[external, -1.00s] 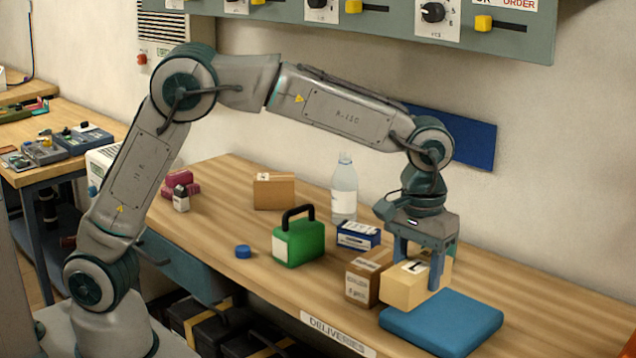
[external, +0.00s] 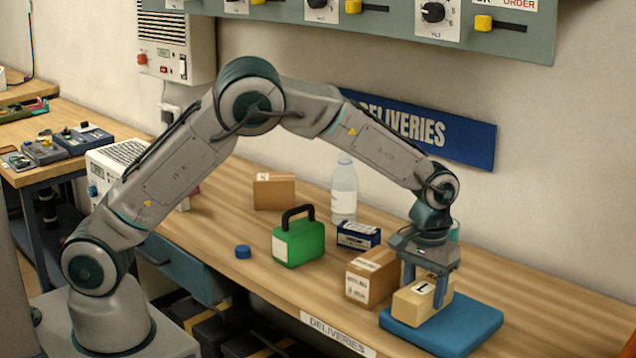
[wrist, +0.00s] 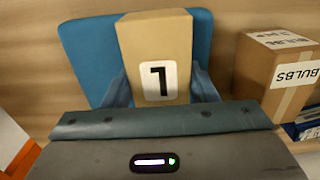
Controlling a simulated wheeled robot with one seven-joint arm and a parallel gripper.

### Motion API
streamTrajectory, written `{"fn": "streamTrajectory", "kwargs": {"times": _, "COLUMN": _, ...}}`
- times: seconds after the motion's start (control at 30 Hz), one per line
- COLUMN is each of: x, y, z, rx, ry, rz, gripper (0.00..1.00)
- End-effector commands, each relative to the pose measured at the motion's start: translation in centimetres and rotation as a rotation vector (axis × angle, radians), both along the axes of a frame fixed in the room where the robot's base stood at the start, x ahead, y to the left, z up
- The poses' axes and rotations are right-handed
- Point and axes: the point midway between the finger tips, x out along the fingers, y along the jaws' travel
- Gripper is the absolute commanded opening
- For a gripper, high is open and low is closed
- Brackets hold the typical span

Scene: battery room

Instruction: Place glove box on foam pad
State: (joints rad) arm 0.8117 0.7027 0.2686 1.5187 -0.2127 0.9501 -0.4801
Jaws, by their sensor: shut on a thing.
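A tan box (external: 413,304) with a white label and black mark, apparently the glove box, is between the fingers of my gripper (external: 425,287). My gripper is shut on it from above. The blue foam pad (external: 470,328) lies flat at the front of the bench, directly under the box. The box is upright over the pad's left and middle part, at or very near its surface; I cannot tell if it touches. The pad also shows in the wrist view (wrist: 85,50).
A brown carton marked BULBS (wrist: 285,75) stands close beside the pad, on its left in the external view (external: 368,280). Behind are a blue-and-white box (external: 358,235), a bottle (external: 344,190) and a green case (external: 298,243).

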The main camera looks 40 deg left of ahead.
Motion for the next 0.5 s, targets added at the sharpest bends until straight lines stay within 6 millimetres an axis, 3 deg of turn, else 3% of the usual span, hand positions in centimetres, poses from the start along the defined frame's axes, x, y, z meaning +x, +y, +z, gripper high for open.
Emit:
{"fn": "streamTrajectory", "kwargs": {"times": 0.43, "x": 0.01, "y": -0.02, "z": -0.89, "rx": -0.001, "ry": -0.001, "rz": 0.000, "gripper": 0.26}}
{"fn": "streamTrajectory", "kwargs": {"times": 0.47, "x": 0.00, "y": -0.02, "z": -0.77, "rx": -0.001, "ry": -0.001, "rz": 0.000, "gripper": 0.61}}
{"fn": "streamTrajectory", "kwargs": {"times": 0.5, "x": 0.00, "y": -0.01, "z": -0.75, "rx": -0.001, "ry": -0.001, "rz": 0.000, "gripper": 0.72}}
